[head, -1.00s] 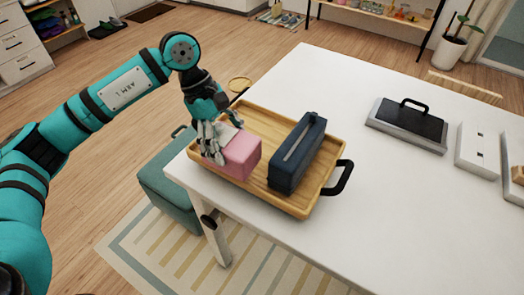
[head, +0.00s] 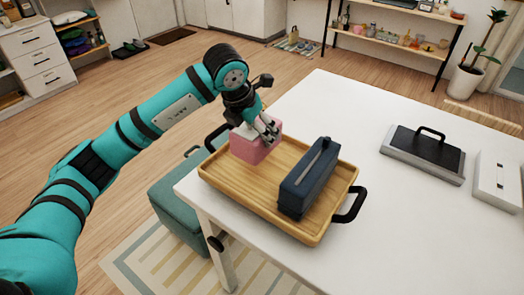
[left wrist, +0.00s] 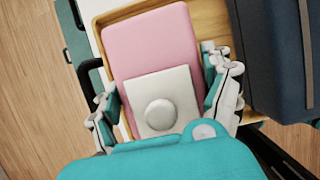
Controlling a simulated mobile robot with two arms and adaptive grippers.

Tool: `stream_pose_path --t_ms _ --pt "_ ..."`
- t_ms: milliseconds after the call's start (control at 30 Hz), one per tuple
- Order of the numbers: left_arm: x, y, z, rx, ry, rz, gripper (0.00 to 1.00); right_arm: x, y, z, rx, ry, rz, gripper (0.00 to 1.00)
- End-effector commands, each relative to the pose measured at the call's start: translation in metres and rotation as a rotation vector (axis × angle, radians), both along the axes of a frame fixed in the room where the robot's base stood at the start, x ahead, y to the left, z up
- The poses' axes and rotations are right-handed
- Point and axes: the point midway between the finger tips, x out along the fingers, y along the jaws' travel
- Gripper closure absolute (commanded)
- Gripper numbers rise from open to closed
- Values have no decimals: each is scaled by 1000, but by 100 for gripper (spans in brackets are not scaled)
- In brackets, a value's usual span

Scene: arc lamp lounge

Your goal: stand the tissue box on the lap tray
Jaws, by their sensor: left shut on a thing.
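The pink box (head: 252,149), which I take to be the tissue box, is at the far left part of the wooden lap tray (head: 228,186). My left gripper (head: 268,131) is shut on it from above. In the left wrist view, the fingers of my left gripper (left wrist: 165,100) lie along both sides of the pink box (left wrist: 150,45), with the tray's wood behind it. I cannot tell whether the box's underside touches the tray. My right gripper is not in view.
A dark blue long case (head: 307,180) stands on the tray's right part, apart from the box. The tray has black handles (head: 350,207) and sits at the white table's (head: 350,130) left corner. A grey device with a black handle (head: 424,152) stands further right. A teal ottoman (head: 178,208) is below left.

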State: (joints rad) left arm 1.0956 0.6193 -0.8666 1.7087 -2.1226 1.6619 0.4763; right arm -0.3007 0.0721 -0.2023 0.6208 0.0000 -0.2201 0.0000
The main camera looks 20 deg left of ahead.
Motion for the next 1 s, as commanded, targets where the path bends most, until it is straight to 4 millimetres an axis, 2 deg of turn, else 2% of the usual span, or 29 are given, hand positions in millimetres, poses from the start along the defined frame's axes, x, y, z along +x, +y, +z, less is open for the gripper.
stream_pose_path --t_ms 267,467,667,700,833,1000 --pt "0 0 -25 -1 -2 -2 64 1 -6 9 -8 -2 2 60" --pt "0 0 -52 -1 -1 -3 64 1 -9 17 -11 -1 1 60" --pt "0 0 -55 -1 -4 -3 64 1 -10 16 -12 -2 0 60" --pt "0 0 -56 0 -1 -3 17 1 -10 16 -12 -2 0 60" --pt "0 0 -56 0 -2 -3 0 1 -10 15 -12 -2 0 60" --pt "0 0 -56 0 -2 -3 0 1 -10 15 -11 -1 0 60"
